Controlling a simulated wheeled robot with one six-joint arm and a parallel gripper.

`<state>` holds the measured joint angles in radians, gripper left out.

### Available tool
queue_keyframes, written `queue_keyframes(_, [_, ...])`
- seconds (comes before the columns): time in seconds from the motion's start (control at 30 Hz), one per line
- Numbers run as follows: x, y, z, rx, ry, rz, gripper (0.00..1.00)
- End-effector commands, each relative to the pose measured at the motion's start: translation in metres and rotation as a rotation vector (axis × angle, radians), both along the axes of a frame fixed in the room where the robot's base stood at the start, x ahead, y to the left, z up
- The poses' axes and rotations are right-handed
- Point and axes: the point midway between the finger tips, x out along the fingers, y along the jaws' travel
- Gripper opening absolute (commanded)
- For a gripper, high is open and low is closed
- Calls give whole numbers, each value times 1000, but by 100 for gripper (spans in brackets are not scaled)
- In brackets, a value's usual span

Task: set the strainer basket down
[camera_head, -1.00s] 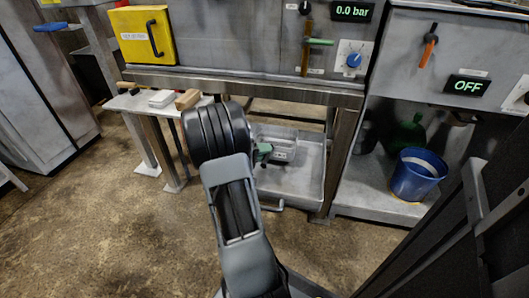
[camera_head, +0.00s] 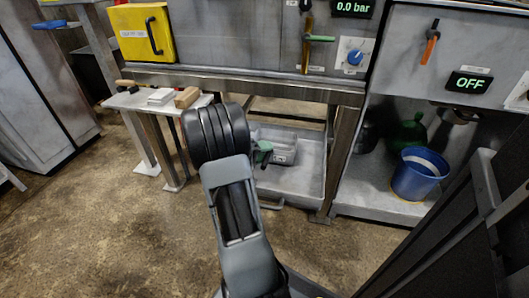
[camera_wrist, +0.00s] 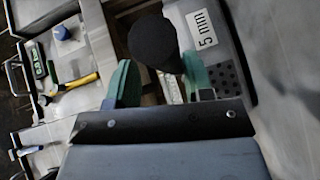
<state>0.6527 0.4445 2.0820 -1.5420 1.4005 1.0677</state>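The strainer basket is a grey box (camera_head: 284,152) low in the metal tray (camera_head: 305,185) under the bench. In the wrist view the basket (camera_wrist: 232,80) shows at the upper right, with a "5 mm" label and a perforated area. A dark cylindrical handle (camera_wrist: 154,42) sticks up beside it towards my camera. My gripper's green fingers (camera_wrist: 158,82) stand apart at the handle, with a visible gap on the left finger's side. The right finger overlaps the handle's edge; contact is unclear. In the head view my wrist hides most of the gripper (camera_head: 263,152).
A small side table (camera_head: 130,101) with a brush, a white block and a wooden block stands to the left. A blue bucket (camera_head: 418,175) sits on the lower shelf at right. The bench leg (camera_head: 340,150) is right of the tray. Open floor lies in front.

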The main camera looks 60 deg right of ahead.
Motion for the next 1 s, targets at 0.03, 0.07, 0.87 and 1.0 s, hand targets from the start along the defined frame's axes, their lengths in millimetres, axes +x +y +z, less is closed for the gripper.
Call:
queue_keyframes(0.03, [0,0,2,-1,0,0,46])
queue_keyframes(0.07, [0,0,3,-1,0,0,46])
queue_keyframes(0.87, [60,91,30,-2,0,2,46])
queue_keyframes(1.0, [64,98,31,-1,-1,1,46])
